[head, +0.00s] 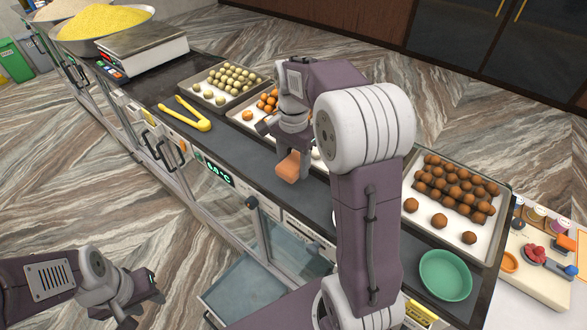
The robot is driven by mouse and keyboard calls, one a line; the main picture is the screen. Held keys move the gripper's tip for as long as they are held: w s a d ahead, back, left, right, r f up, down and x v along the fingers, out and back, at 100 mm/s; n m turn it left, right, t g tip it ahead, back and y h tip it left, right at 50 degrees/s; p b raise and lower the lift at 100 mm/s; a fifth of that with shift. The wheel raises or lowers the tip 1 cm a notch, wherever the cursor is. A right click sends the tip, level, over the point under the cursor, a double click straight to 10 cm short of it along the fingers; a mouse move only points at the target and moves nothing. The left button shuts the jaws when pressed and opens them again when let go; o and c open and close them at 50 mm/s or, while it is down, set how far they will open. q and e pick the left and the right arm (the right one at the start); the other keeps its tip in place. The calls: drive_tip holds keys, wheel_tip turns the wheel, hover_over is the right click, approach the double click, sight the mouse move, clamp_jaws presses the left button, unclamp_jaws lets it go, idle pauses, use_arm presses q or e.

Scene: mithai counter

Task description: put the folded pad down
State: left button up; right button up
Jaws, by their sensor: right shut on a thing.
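The folded pad (289,167) is a small orange-brown block in the middle of the head view. My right gripper (293,158) is shut on it and points downward over the dark counter top (240,150). I cannot tell whether the pad touches the counter. My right arm hides part of the counter and trays behind it. My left gripper (141,309) is at the lower left, over the floor in front of the counter. Its fingers look spread apart, with nothing between them.
Yellow tongs (194,120) lie on the counter left of the pad. Trays of pale balls (222,97), orange sweets (247,115) and brown balls (490,232) line the back. A green plate (445,275) sits at the right, and a scale (145,47) at the far left.

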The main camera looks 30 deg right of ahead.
drive_tip(key=shift+a, duration=0.25)
drive_tip(key=f, duration=0.2)
drive_tip(key=f+p, duration=0.1)
drive_tip(key=shift+s+a+f, duration=0.2)
drive_tip(key=shift+s+f, duration=0.05)
drive_tip(key=shift+w+d+f, duration=0.15)
drive_tip(key=shift+d+f, duration=0.05)
drive_tip(key=shift+d, duration=0.1)
drive_tip(key=shift+a+f, duration=0.1)
drive_tip(key=shift+f, duration=0.05)
drive_tip(key=o, duration=1.3)
drive_tip(key=shift+a, duration=0.15)
